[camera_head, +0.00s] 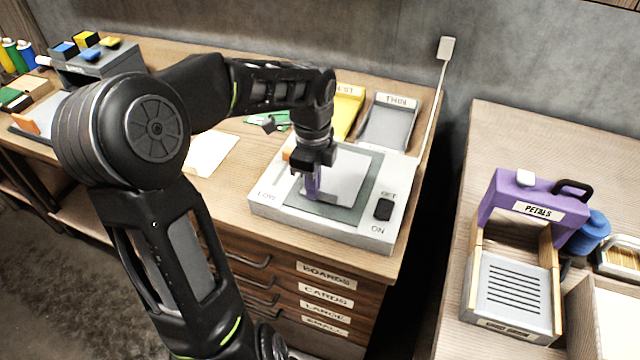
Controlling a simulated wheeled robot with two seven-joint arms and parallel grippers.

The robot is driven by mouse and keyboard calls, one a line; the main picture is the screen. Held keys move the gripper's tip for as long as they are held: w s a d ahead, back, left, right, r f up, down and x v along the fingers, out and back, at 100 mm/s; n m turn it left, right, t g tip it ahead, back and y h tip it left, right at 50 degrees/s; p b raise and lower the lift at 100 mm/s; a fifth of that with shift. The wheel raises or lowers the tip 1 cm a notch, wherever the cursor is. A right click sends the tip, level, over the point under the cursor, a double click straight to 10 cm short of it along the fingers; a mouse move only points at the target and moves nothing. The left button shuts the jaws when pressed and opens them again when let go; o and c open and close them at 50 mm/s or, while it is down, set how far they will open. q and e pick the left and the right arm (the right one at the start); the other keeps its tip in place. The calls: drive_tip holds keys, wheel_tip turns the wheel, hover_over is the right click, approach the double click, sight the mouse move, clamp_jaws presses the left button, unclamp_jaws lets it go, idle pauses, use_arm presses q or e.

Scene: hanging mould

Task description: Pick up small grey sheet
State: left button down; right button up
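A light grey sheet (347,174) lies flat on the darker grey plate (357,211) of a white box-shaped device (290,207) on the wooden worktop. It may be the small grey sheet, but I cannot be sure of its size. My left gripper (312,190) points down at the sheet's left edge, over the plate. A narrow purple piece shows at its fingertips; I cannot tell whether it is a finger or something held. The finger gap and any contact with the sheet are hidden. My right gripper is not in view.
The device has a black switch (383,209) marked OFF and ON. Behind it stand a grey tray (389,122) marked THIN and a yellow tray (347,112). A purple press (520,198) marked PETALS stands on the right-hand table, across a dark gap. Pale paper (212,152) lies left.

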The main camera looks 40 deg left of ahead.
use_arm(q)
wheel_tip(320, 180, up, 9)
drive_tip(key=shift+r, duration=0.2)
idle(0.7)
